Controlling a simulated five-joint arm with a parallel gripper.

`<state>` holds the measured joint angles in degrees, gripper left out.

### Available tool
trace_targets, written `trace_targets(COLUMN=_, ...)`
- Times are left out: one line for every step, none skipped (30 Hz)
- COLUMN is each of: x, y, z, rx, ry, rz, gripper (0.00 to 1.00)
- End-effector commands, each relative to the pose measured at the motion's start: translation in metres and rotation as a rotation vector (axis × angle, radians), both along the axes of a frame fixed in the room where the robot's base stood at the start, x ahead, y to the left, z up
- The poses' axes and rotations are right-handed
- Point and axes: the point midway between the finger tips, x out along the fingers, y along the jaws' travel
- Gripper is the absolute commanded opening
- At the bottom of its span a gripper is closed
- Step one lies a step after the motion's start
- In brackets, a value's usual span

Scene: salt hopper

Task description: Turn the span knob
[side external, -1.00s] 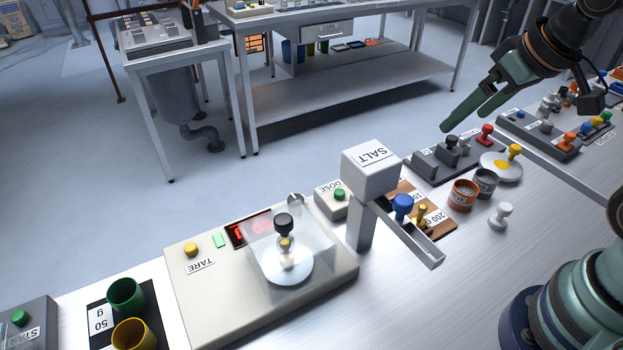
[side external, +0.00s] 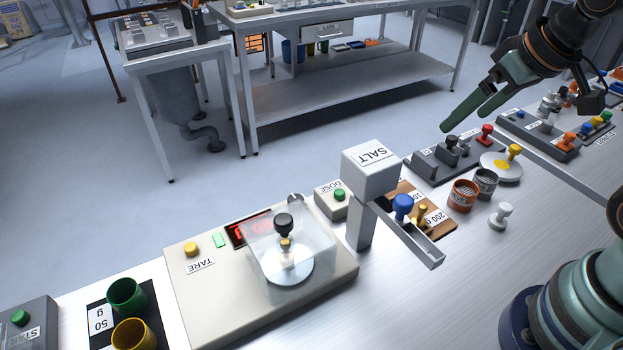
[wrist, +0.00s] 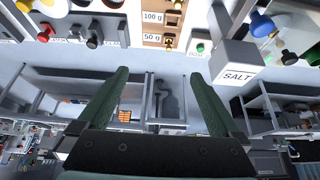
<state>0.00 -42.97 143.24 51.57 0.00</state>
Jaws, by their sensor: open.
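I cannot read a span label in either view, so I cannot tell for sure which knob is the span knob. A grey block (side external: 428,166) with dark knobs (side external: 451,144) stands on the bench. A red knob (side external: 486,132) is just to its right. The dark knobs (wrist: 92,42) also show at the upper left of the wrist view. My gripper (side external: 464,119) hangs above and beyond this block in the side view, with its two green fingers apart. The gripper (wrist: 159,74) is empty in the wrist view and touches nothing.
The salt hopper (side external: 371,170) with its chute stands left of the grey block. A scale (side external: 190,277) with a clear box is further left. Weights, orange and dark cups (side external: 463,195) and a yellow-knobbed dish (side external: 501,165) crowd the bench.

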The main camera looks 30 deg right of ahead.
Motion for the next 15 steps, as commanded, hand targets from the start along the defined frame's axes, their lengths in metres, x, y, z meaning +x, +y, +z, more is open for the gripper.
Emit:
trace_targets(x=0.0, y=0.0, z=0.0, rx=0.0, ry=0.0, rz=0.0, gripper=1.0)
trace_targets(x=0.0, y=0.0, z=0.0, rx=0.0, ry=0.0, rz=0.0, gripper=1.0)
trace_targets(x=0.0, y=0.0, z=0.0, rx=0.0, ry=0.0, rz=0.0, gripper=1.0)
trace_targets(x=0.0, y=0.0, z=0.0, rx=0.0, ry=0.0, rz=0.0, gripper=1.0)
trace_targets(x=0.0, y=0.0, z=0.0, rx=0.0, ry=0.0, rz=0.0, gripper=1.0)
trace_targets(x=0.0, y=0.0, z=0.0, rx=0.0, ry=0.0, rz=0.0, gripper=1.0)
trace_targets(x=0.0, y=0.0, z=0.0, rx=0.0, ry=0.0, rz=0.0, gripper=1.0)
trace_targets(x=0.0, y=0.0, z=0.0, rx=0.0, ry=0.0, rz=0.0, gripper=0.92)
trace_targets(x=0.0, y=0.0, z=0.0, rx=0.0, ry=0.001, rz=0.001, gripper=0.77)
trace_targets(x=0.001, y=0.001, z=0.001, rx=-0.001, ry=0.002, rz=0.005, gripper=0.71)
trace_targets(x=0.002, y=0.002, z=0.001, rx=-0.004, ry=0.004, rz=0.012, gripper=0.71)
trace_targets(x=0.004, y=0.003, z=0.003, rx=-0.008, ry=0.01, rz=0.026, gripper=0.71)
trace_targets(x=0.007, y=0.005, z=0.003, rx=-0.012, ry=0.017, rz=0.04, gripper=0.71)
trace_targets(x=0.01, y=0.007, z=0.005, rx=-0.018, ry=0.025, rz=0.059, gripper=0.71)
trace_targets(x=0.015, y=0.011, z=0.007, rx=-0.028, ry=0.039, rz=0.09, gripper=0.71)
